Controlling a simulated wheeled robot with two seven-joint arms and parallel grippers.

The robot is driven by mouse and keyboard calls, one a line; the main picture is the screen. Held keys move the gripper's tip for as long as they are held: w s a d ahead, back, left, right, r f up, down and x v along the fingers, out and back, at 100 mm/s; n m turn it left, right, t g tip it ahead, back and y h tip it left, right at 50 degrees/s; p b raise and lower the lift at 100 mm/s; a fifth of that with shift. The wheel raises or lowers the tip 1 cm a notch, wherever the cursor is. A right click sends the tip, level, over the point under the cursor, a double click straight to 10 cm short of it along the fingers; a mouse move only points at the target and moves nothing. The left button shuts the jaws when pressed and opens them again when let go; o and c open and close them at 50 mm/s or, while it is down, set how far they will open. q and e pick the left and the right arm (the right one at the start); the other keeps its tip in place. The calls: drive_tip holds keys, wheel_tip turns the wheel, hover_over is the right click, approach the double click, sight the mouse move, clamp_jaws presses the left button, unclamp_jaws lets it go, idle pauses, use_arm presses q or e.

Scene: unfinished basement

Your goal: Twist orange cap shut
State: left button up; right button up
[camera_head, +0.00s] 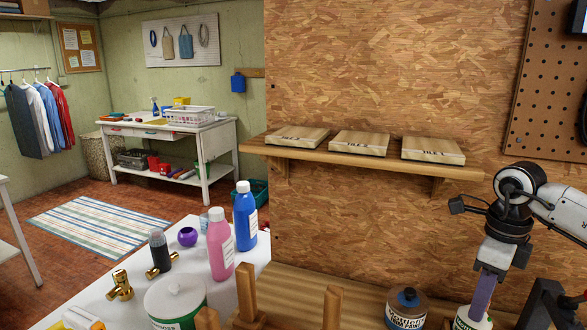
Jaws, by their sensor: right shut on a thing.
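My right gripper (482,298) comes in from the right and points down at the lower right, with a purple finger facing me. It is shut at the top of a white container (472,319) with a green label, cut off by the bottom edge. The finger hides what is between the jaws, and no orange shows there, so I cannot tell how the cap sits. My left gripper is not in view.
Wooden posts (332,306) rise from the bench. A shelf (375,160) with three wooden blocks is above. Pink (220,246) and blue (245,217) bottles stand on the white table at left.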

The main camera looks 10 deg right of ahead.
drive_tip(key=shift+s+f, duration=0.15)
drive_tip(key=shift+f, duration=0.1)
drive_tip(key=shift+o, duration=0.2)
drive_tip(key=m+p, duration=0.1)
drive_tip(key=m, duration=0.1)
drive_tip(key=shift+r+m, duration=0.1)
drive_tip(key=shift+m, duration=0.3)
drive_tip(key=shift+m+p, duration=0.3)
drive_tip(key=shift+m, duration=1)
drive_tip(key=shift+o, duration=0.2)
drive_tip(key=shift+a+m+p, duration=0.1)
drive_tip(key=shift+m+p, duration=0.2)
drive_tip(key=shift+m, duration=1)
drive_tip(key=shift+o, duration=0.5)
drive_tip(key=shift+m, duration=1.2)
